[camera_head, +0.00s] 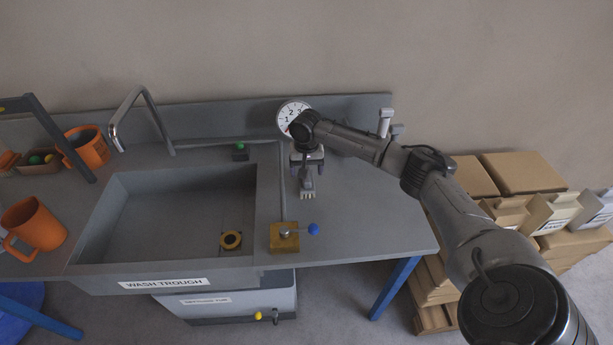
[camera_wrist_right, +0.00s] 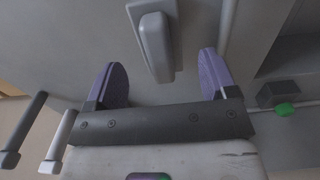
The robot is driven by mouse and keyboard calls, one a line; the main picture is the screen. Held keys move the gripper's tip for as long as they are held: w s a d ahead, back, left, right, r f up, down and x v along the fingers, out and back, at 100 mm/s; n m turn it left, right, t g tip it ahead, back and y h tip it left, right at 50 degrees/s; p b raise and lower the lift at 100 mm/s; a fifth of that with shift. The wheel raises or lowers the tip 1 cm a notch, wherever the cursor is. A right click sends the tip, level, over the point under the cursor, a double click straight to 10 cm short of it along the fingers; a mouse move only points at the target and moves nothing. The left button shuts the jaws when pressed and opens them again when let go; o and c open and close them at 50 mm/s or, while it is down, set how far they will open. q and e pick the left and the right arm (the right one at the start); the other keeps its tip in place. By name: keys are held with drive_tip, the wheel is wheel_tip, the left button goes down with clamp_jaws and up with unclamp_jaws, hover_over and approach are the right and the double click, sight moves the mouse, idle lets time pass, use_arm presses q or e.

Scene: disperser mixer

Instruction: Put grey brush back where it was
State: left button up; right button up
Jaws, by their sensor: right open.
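A grey brush (camera_head: 307,184) with pale bristles lies on the bench top right of the wash trough. In the right wrist view, a grey piece that looks like its handle (camera_wrist_right: 156,45) lies between the fingers. My right gripper (camera_head: 307,160) is above the bench at the handle end of the brush, fingers spread on either side. There is a visible gap between each finger and the handle, so it is not gripped. Part of the brush is hidden under the gripper. My left gripper is not in view.
Two pegs, one pale (camera_head: 385,122), stand at the bench's back right. A dial (camera_head: 293,114) is behind my right wrist. A brass block with a blue-knobbed lever (camera_head: 285,238) stands in front of the brush. The trough (camera_head: 165,215) is left; the bench right of the brush is clear.

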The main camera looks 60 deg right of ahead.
wheel_tip(320, 180, up, 5)
drive_tip(key=shift+r+p, duration=0.1)
drive_tip(key=shift+p, duration=0.4)
drive_tip(key=shift+r, duration=0.45)
